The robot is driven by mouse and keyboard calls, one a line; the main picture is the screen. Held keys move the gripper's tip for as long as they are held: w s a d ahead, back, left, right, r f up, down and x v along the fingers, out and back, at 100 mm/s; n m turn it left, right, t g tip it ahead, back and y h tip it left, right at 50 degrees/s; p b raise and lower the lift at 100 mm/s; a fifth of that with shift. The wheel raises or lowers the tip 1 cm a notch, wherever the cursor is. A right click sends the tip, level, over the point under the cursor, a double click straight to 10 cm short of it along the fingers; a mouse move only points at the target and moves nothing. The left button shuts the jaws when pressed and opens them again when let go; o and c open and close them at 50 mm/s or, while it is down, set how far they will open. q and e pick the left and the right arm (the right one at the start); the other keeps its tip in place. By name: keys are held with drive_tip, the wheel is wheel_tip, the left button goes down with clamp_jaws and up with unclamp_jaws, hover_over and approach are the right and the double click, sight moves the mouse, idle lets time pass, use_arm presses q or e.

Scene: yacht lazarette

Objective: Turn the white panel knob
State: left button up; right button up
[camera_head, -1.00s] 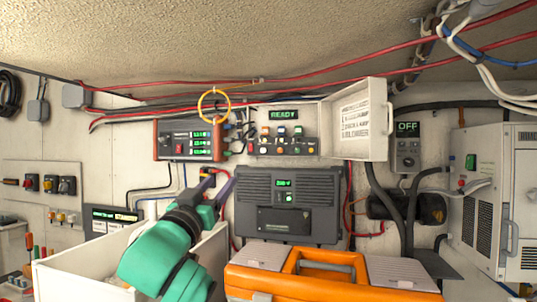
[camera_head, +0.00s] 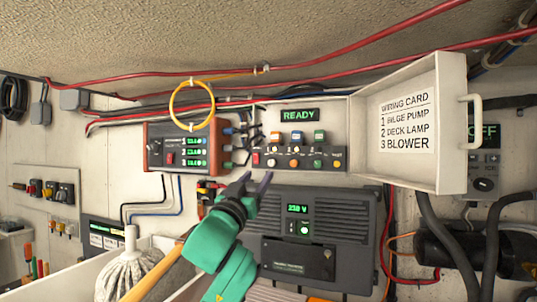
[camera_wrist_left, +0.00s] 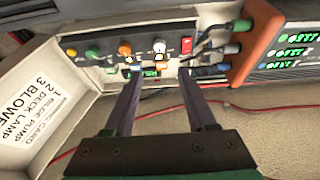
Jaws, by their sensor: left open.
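The white panel knob (camera_head: 272,162) is on the lower row of the dark switch panel (camera_head: 305,165), between a red switch (camera_head: 256,160) and an orange knob (camera_head: 294,163). It also shows in the left wrist view (camera_wrist_left: 159,46), where the panel appears upside down. My left gripper (camera_head: 256,180) is open and empty, just below the panel's left part in the head view. In the left wrist view its two fingers (camera_wrist_left: 159,74) point at the panel, with the white knob beyond the gap between the tips. No contact with the knob is visible. My right gripper is not in view.
A white open cover with a wiring card (camera_head: 410,125) stands right of the panel. A red-sided meter box (camera_head: 185,147) with cables and a yellow ring (camera_head: 192,105) is at left. A grey unit (camera_head: 340,225) is below. A mop (camera_head: 130,270) is at lower left.

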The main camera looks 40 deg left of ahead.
sight(271, 163)
use_arm(q)
drive_tip(key=p+x, duration=0.1)
drive_tip(key=x, duration=0.3)
drive_tip(key=p+x, duration=0.1)
drive_tip(key=x, duration=0.1)
drive_tip(key=shift+w+a+f+p, duration=0.15)
drive_tip(key=shift+w+f+p, duration=0.05)
drive_tip(key=shift+w+p, duration=0.1)
drive_tip(key=w, duration=0.1)
drive_tip(key=w+p, duration=0.1)
drive_tip(key=w+a, duration=0.1)
drive_tip(key=shift+w+r+p, duration=0.2)
drive_tip(key=shift+r+p, duration=0.05)
drive_tip(key=shift+p, duration=0.05)
drive_tip(key=shift+s+d+r, duration=0.1)
drive_tip(key=shift+s, duration=0.2)
drive_tip(key=shift+c, duration=0.4)
clamp_jaws()
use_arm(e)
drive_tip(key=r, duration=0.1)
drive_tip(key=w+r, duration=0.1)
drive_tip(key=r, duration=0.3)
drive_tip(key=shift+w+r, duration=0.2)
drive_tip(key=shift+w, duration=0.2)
